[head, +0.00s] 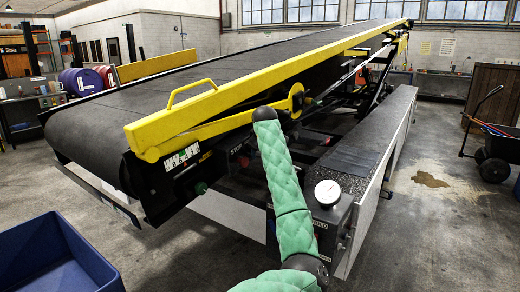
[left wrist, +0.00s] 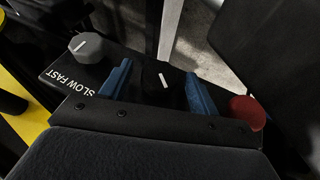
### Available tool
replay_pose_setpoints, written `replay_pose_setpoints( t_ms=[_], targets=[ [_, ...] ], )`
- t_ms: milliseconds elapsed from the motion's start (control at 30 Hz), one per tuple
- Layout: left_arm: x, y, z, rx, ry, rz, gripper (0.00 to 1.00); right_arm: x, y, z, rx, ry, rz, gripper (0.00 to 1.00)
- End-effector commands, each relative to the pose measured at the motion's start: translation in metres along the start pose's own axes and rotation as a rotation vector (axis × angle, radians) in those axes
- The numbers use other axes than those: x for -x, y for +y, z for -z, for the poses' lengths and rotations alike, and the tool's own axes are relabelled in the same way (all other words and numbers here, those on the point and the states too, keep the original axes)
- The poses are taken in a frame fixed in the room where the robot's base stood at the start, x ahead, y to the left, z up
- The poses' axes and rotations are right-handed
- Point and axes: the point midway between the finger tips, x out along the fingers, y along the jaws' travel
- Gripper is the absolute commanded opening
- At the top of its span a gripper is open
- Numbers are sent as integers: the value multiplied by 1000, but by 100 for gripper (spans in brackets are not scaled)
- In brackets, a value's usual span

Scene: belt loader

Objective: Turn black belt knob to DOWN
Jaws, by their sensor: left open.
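The black belt knob (left wrist: 152,76) shows in the left wrist view as a dark round shape with a white pointer line. It sits on a dark panel between the two blue fingers of my left gripper (left wrist: 158,75). The fingers are open, one on each side of the knob; I cannot tell whether they touch it. No DOWN label is readable. In the head view my green-sleeved left arm reaches up to the loader's side, and its gripper and the knob are hidden there. My right gripper is not in view.
A grey knob (left wrist: 86,47) beside the words SLOW FAST and a red button (left wrist: 247,113) flank the black knob. The belt loader has a yellow rail (head: 200,112). A blue bin (head: 55,255) is at lower left.

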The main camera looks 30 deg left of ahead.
Motion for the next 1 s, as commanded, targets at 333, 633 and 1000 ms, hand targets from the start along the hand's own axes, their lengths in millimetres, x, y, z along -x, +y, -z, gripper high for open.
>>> replay_pose_setpoints(
  t_ms=[333,633,1000],
  targets=[
    [31,0,-1,0,1,-2,61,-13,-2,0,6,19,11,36],
    [70,0,0,0,1,-1,61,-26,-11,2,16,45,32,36],
    [78,0,0,0,0,0,61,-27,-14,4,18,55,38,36]
  ],
)
